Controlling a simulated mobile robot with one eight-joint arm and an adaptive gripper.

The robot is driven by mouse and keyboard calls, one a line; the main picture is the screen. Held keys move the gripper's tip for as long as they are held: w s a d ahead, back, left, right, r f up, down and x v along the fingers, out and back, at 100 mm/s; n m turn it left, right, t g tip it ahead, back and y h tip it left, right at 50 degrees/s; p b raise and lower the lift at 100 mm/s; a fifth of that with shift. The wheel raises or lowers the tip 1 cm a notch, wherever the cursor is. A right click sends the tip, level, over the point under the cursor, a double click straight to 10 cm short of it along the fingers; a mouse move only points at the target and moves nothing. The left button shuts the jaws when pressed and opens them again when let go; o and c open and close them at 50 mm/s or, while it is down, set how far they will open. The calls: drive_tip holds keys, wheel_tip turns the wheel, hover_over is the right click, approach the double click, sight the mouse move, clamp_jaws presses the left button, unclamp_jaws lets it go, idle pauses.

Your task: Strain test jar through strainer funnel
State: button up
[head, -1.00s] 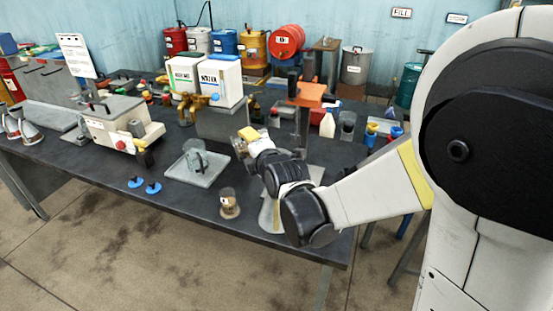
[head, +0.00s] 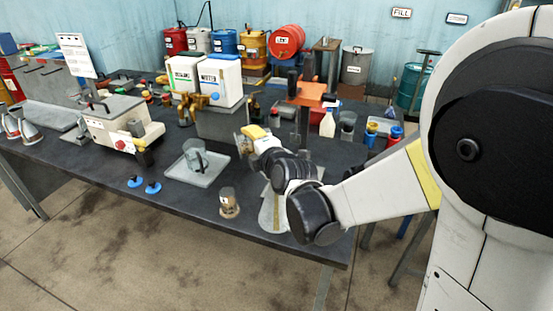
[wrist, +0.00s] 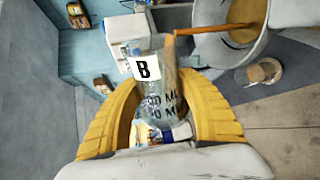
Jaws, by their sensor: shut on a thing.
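In the wrist view, a clear jar (wrist: 150,92) marked B, with volume marks on its side, is held between the yellow fingers of my gripper (wrist: 160,115), which is shut on it. The jar's mouth points away from the wrist, and brown liquid shows along its right side. A brown streak (wrist: 215,29) runs from the mouth to a pale round vessel (wrist: 262,42) with brown inside, and looks like a pouring stream. This vessel may be the strainer funnel; I cannot see a mesh. In the head view, my gripper (head: 254,133) is above the table, partly hidden by my arm.
A small jar with brown contents (head: 228,203) stands near the table's front edge. A clear jug (head: 195,152) stands on a grey tray (head: 180,177). White boxes (head: 220,80) and an orange stand (head: 310,92) are behind.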

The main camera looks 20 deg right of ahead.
drive_tip(key=shift+d+f+m+b, duration=0.15)
drive_tip(key=shift+f+m+b, duration=0.1)
drive_tip(key=shift+m+b, duration=0.25)
idle(0.4)
drive_tip(key=shift+d+r+m+y, duration=0.25)
drive_tip(key=shift+r+m+y, duration=0.2)
drive_tip(key=shift+m, duration=0.25)
idle(0.4)
drive_tip(key=shift+f+b, duration=0.15)
drive_tip(key=shift+b, duration=0.25)
drive_tip(key=shift+r+p, duration=0.25)
drive_tip(key=shift+p, duration=0.2)
drive_tip(key=shift+a+f+n, duration=0.25)
drive_tip(key=shift+f+n, duration=0.1)
drive_tip(key=shift+n, duration=0.15)
drive_tip(key=shift+n+h, duration=0.25)
drive_tip(key=shift+n, duration=0.15)
drive_tip(key=shift+p, duration=0.35)
